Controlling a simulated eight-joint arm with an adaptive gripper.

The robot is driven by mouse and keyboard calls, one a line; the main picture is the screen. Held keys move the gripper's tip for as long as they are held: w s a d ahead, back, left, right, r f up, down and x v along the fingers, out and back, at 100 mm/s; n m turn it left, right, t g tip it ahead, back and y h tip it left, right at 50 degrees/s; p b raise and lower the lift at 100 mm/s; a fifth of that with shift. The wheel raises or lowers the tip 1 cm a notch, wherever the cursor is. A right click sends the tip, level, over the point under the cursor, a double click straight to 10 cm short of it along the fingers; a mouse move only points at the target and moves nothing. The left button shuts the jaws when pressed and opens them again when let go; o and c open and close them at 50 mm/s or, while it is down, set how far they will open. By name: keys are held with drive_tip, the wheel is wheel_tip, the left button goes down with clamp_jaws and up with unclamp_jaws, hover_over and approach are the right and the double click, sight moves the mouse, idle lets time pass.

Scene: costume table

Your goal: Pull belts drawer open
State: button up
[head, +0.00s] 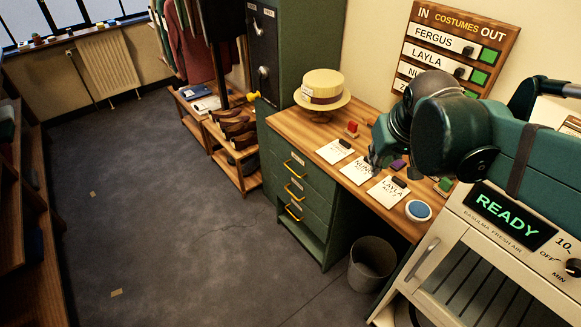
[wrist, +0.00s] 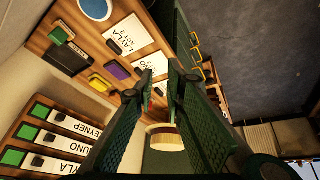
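A green desk pedestal (head: 312,215) under the wooden desktop holds a stack of three drawers with yellow handles: a top handle (head: 294,170), a middle handle (head: 293,194) and a bottom handle (head: 293,212). All three drawers look shut. Their small labels are too small to read, so I cannot tell which is the belts drawer. My gripper (head: 374,160) is above the desktop, right of and higher than the drawers, touching no handle. In the wrist view my gripper (wrist: 163,82) has its fingers apart with nothing between them; yellow handles (wrist: 196,42) show beyond the right finger.
A straw hat (head: 323,88), paper cards (head: 335,151), stamps and a blue round pad (head: 418,210) lie on the desktop. A bin (head: 371,262) stands right of the pedestal, beside a cream oven-like machine (head: 480,265). The floor (head: 190,230) before the drawers is clear.

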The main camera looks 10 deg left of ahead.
drive_tip(key=w+a+f+n+g, duration=0.1)
drive_tip(key=w+a+f+n, duration=0.1)
drive_tip(key=w+a, duration=0.6)
drive_tip(key=n+g+h+p, duration=0.2)
drive_tip(key=n+g, duration=0.1)
drive_tip(key=n, duration=0.1)
hover_over(291, 169)
drive_tip(key=s+a, duration=0.1)
drive_tip(key=s, duration=0.1)
wheel_tip(291, 169, down, 25)
drive_tip(key=shift+w, duration=0.25)
drive_tip(key=shift+a+f, duration=0.1)
drive_tip(key=shift+w+d+f+b, duration=0.15)
drive_tip(key=shift+f+b, duration=0.15)
drive_tip(key=shift+f, duration=0.95)
drive_tip(key=shift+w+d+f+b, duration=0.2)
drive_tip(key=shift+f+b, duration=0.15)
drive_tip(key=shift+f, duration=0.85)
drive_tip(key=shift+w+d+f+b, duration=0.15)
drive_tip(key=shift+f+b, duration=0.15)
drive_tip(key=shift+f, duration=0.95)
